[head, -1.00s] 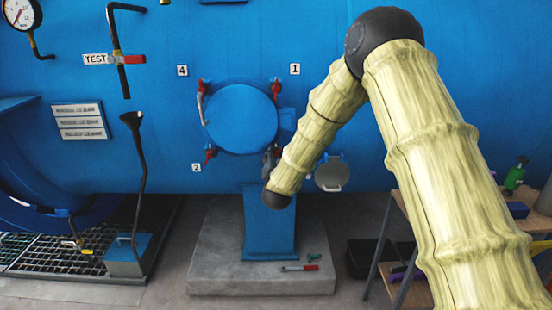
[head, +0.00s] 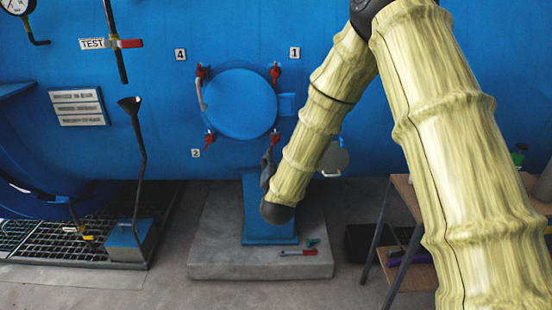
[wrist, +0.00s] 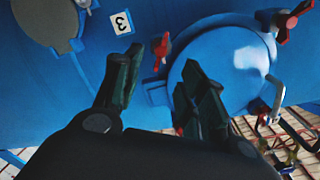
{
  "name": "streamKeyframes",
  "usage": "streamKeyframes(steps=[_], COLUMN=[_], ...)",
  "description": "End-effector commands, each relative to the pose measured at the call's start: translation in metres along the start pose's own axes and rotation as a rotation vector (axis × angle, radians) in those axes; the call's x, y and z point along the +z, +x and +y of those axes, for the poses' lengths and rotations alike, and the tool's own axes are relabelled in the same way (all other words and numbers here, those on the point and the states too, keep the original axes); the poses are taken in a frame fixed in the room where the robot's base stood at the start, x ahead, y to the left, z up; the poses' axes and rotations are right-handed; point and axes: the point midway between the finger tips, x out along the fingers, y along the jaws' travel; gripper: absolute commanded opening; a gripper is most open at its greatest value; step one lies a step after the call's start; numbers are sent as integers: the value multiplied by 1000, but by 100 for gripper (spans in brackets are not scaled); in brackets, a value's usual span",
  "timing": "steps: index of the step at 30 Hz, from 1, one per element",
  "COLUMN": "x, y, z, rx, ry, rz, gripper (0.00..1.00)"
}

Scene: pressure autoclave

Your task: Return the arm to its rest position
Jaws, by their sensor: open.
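My arm in its pale ribbed sleeve reaches in from the right in the head view and bends down toward the blue wall. My gripper (wrist: 155,85) is open in the wrist view, with a gap between its dark green fingers and nothing held there. In the head view a dark part of my gripper (head: 267,170) shows just below the round blue hatch (head: 240,103); the rest is hidden behind the arm. The hatch lies flat against the wall, with red-handled clamps around it. It also shows in the wrist view (wrist: 235,60), beyond the fingers.
A blue pedestal (head: 255,228) on a concrete block (head: 215,260) stands below the hatch, with a red-handled tool (head: 298,252) on the block. A wooden table (head: 400,200) stands at the right. A black funnel (head: 130,105) on a pipe rises at the left.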

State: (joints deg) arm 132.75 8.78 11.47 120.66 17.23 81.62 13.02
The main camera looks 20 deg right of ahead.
Motion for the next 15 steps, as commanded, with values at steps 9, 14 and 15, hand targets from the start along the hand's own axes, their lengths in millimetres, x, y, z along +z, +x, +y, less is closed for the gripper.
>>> streamKeyframes(steps=[9, 14, 15], x=[9, 55, 71], y=[-4, -27, -38], z=[5, 33, 44], rx=[5, 29, 39], ry=[-13, -80, -104], rz=[-26, -163, -214], gripper=[41, 41, 41])
